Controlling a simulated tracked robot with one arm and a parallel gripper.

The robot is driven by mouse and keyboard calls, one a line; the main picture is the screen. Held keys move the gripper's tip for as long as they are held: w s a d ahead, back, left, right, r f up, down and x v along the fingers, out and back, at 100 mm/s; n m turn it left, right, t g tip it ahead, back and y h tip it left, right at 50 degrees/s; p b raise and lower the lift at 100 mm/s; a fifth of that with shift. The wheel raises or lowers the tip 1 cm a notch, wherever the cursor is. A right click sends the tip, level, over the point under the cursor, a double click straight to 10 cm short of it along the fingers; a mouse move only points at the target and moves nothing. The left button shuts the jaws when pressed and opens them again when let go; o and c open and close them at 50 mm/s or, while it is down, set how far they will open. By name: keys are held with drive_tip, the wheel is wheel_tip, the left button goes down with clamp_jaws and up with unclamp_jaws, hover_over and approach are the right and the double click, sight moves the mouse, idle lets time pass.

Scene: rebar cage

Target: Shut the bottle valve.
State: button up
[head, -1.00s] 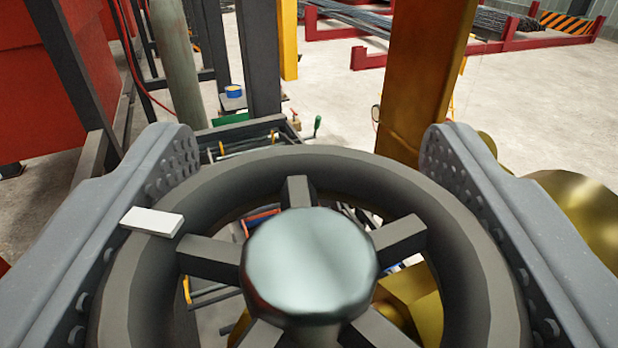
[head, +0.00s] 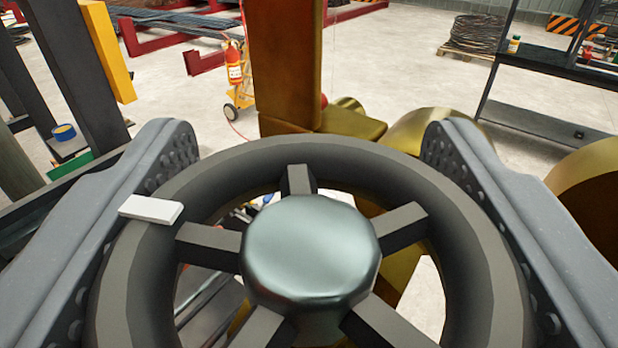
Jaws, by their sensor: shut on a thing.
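The bottle valve's handwheel fills the lower middle of the head view: a dark grey ring (head: 300,158) with several spokes and a shiny metal hub (head: 311,250). A small white block (head: 151,209) sits on the ring's left side. My gripper (head: 308,165) has one grey studded jaw on each side of the wheel and is shut on its rim. The valve body and the bottle below are mostly hidden by the wheel.
A brass-coloured post (head: 285,70) stands just beyond the wheel, with rounded brass parts (head: 425,140) to its right. Behind are a red extinguisher (head: 234,64) on a yellow trolley, a dark shelf (head: 550,62) and open concrete floor. Dark posts (head: 75,75) stand at left.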

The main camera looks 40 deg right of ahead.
drive_tip(key=shift+s+d+r+m+g+h+p, duration=0.1)
drive_tip(key=shift+r+m+g+h+p, duration=0.1)
drive_tip(key=shift+m+g+h+p, duration=0.9)
drive_tip(key=shift+r+m+g+h+p, duration=0.15)
drive_tip(key=shift+g+p, duration=0.35)
drive_tip(key=shift+p, duration=1.2)
drive_tip(key=m+g+h+p, duration=0.1)
drive_tip(key=m+g+p, duration=0.1)
drive_tip(key=p, duration=0.2)
drive_tip(key=shift+s, duration=0.15)
drive_tip(key=shift+p, duration=0.5)
drive_tip(key=shift+d+f+g+h+p, duration=0.2)
drive_tip(key=shift+g+h+p, duration=0.1)
drive_tip(key=shift+g, duration=0.2)
drive_tip(key=shift+m, duration=0.25)
drive_tip(key=o, duration=1)
drive_tip(key=shift+a+f, duration=0.1)
drive_tip(key=shift+c, duration=0.2)
drive_tip(key=p+v, duration=0.1)
drive_tip(key=v, duration=1.2)
drive_tip(key=shift+a+p, duration=0.3)
drive_tip(key=shift+a, duration=0.1)
